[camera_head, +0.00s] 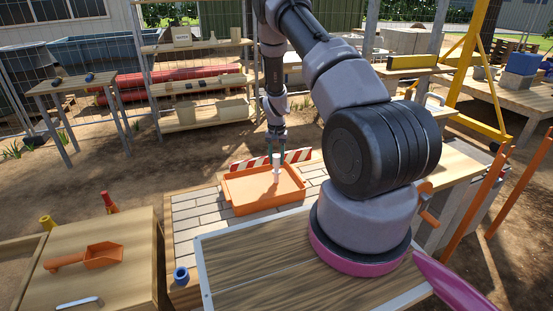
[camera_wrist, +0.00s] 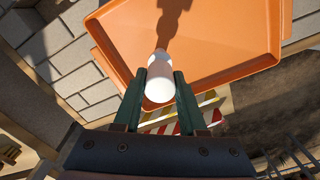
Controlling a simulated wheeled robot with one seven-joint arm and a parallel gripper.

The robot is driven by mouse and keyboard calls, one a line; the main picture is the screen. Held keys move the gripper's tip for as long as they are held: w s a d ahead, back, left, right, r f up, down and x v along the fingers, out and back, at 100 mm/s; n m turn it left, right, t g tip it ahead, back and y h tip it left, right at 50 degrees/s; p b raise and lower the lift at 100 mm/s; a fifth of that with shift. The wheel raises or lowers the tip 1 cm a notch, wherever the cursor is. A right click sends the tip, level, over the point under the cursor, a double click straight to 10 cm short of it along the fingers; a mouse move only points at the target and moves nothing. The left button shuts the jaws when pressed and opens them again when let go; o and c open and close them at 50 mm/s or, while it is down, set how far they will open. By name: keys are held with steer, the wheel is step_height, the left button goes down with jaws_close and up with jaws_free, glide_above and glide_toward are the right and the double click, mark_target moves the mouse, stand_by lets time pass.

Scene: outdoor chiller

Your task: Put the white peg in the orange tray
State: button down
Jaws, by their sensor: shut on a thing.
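The white peg (camera_head: 276,162) stands upright over the orange tray (camera_head: 236,206) in the head view. It also shows in the wrist view (camera_wrist: 160,84), seen from its end. My gripper (camera_wrist: 159,90) is shut on the peg, with one green finger on each side of it. In the head view my gripper (camera_head: 277,153) is small and partly merged with the peg. The tray also shows in the wrist view (camera_wrist: 215,50), with its floor empty apart from a dark shadow. I cannot tell whether the peg's lower end touches the tray floor.
A red-and-white striped board (camera_head: 299,155) stands just behind the tray. The tray lies on a brick-patterned top (camera_head: 190,228). At the left, a wooden table (camera_head: 120,280) bears an orange scoop (camera_head: 103,254). A blue cup (camera_head: 181,275) stands near the front left.

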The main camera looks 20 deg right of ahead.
steer(key=shift+c, duration=2.3)
jaws_free()
steer(key=s+a+r+t+y, duration=0.1)
steer(key=s+a+r, duration=0.15)
steer(key=r, duration=1.45)
steer(key=s+a+r+t, duration=0.2)
steer(key=s+r, duration=0.1)
steer(key=r, duration=1.4)
steer(key=s+a+r+t, duration=0.1)
steer(key=s+a+r, duration=0.1)
steer(key=s+r, duration=0.3)
steer(key=s+a+r+n+t, duration=0.1)
steer(key=s+r, duration=0.5)
steer(key=s, duration=0.6)
steer(key=s+a+r+n+t+y, duration=0.1)
steer(key=s+a+r+t, duration=0.1)
steer(key=s+r, duration=0.3)
steer(key=s, duration=0.4)
steer(key=shift+a+r, duration=0.3)
steer(key=shift+r, duration=0.1)
